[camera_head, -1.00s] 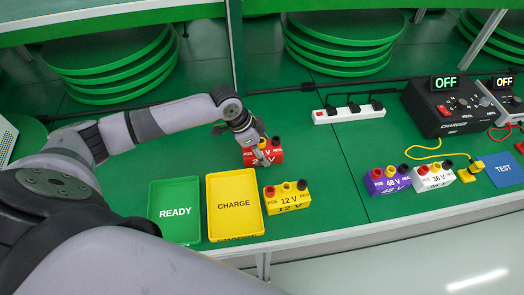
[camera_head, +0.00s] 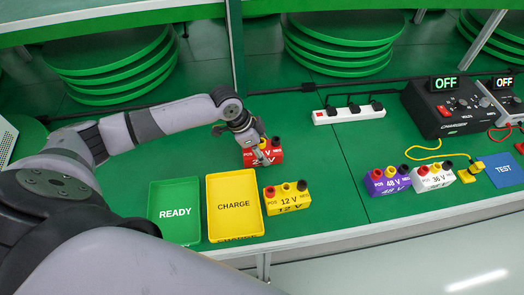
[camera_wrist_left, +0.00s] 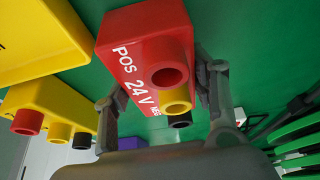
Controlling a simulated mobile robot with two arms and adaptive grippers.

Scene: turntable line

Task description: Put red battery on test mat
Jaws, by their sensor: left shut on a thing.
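The red battery (camera_head: 274,155), marked 24 V, stands on the green table right of the yellow CHARGE tray. It also shows in the left wrist view (camera_wrist_left: 140,40), with red, yellow and black terminals. My left gripper (camera_head: 262,152) is shut on the red battery from above, a finger on either side in the left wrist view (camera_wrist_left: 160,95). I cannot tell whether the battery touches the table. The blue test mat (camera_head: 503,170), marked TEST, lies at the far right. My right gripper is not in view.
A yellow 12 V battery (camera_head: 288,198) stands just in front. The CHARGE tray (camera_head: 212,225) and green READY tray (camera_head: 155,200) are left. Purple (camera_head: 387,182) and white (camera_head: 434,178) batteries stand near the mat. A power strip (camera_head: 348,113) and black charger (camera_head: 440,110) are behind.

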